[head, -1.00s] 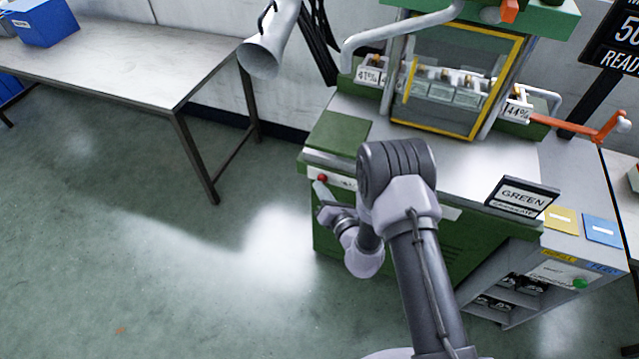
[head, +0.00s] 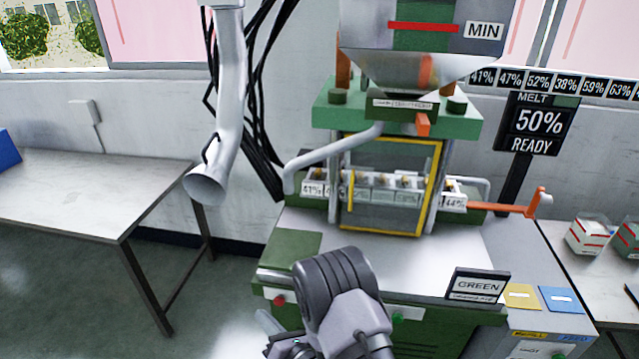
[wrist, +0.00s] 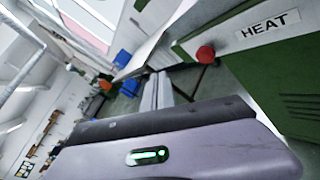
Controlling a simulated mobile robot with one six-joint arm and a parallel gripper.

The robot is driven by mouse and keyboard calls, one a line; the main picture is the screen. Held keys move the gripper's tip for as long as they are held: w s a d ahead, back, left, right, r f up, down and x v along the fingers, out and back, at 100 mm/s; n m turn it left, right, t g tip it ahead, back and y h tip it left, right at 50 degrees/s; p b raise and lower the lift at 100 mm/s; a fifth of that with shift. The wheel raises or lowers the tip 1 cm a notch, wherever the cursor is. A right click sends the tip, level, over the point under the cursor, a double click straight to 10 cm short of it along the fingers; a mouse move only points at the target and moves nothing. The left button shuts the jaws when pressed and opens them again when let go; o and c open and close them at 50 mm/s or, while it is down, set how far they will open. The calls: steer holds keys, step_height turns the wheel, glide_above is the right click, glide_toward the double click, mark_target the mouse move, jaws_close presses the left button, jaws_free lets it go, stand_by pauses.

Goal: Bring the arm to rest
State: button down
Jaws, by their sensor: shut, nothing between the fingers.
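My arm (head: 340,290) shows at the bottom middle of the head view, folded in front of the green moulding machine. My gripper (wrist: 158,90) shows in the wrist view with its two grey fingers together and nothing between them. In the head view the gripper end is low, left of the arm, mostly hidden by the arm and cut by the frame edge. In the wrist view the machine's front with a red button (wrist: 205,54) and a HEAT label (wrist: 268,24) is close to the right of the fingers.
The green machine (head: 290,245) fills the middle, with a yellow-framed guard (head: 438,170) and a GREEN sign (head: 478,285). A grey duct (head: 228,100) hangs at left. A metal table (head: 90,190) stands further left, with open floor before it. An orange handle (head: 500,208) sticks out right.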

steer(key=s+a+r+n+g+y, duration=0.1)
steer(key=s+r+n+g+y, duration=0.15)
steer(key=r+n, duration=0.4)
steer(key=s+a+r+n+g+y, duration=0.1)
steer(key=s+r+n+g, duration=0.25)
steer(key=r, duration=0.65)
steer(key=s+a+r+n+g+y, duration=0.1)
steer(key=s+r+n+g+y, duration=0.2)
steer(key=r, duration=0.5)
steer(key=s+d+r+n+g+h, duration=0.4)
steer(key=s+d+n+h, duration=0.3)
steer(key=s+d+n, duration=0.25)
steer(key=s+d+n+t+h, duration=0.2)
steer(key=d+h, duration=0.3)
steer(key=d, duration=0.6)
steer(key=s+d+n+t+h, duration=0.1)
steer(key=d+n+t+h, duration=0.3)
steer(key=d, duration=0.6)
steer(key=shift+s+d+r+n+t+h, duration=0.35)
steer(key=shift+d+r+n+t, duration=0.1)
steer(key=shift+t, duration=0.25)
